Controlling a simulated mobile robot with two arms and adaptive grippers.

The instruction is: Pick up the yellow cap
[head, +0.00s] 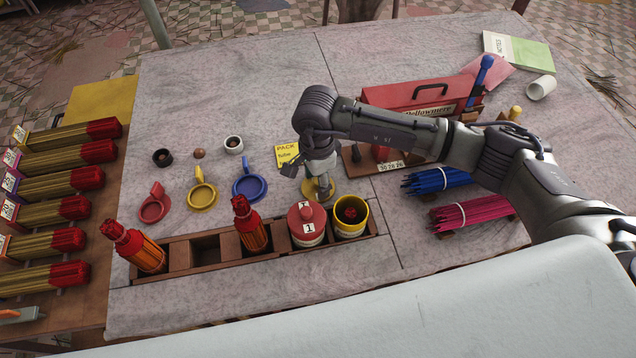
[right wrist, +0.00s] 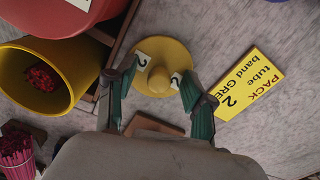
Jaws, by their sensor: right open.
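The yellow cap (right wrist: 160,54) is a round disc with a knob in its middle and white labels marked 2. It lies on the grey table. In the head view the yellow cap (head: 338,186) is partly hidden under my right gripper (head: 318,188). In the right wrist view my right gripper (right wrist: 158,80) is open, with one finger on each side of the cap's knob. The knob is between the fingers, and I cannot tell whether they touch it. My left gripper is not in view.
A yellow tube (head: 364,228) and a red capped tube (head: 307,238) stand in the wooden rack (head: 208,274) in front of the cap. A yellow card (right wrist: 247,85) lies beside the cap. A red toolbox (head: 385,97) and incense bundles (head: 470,213) are to the right.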

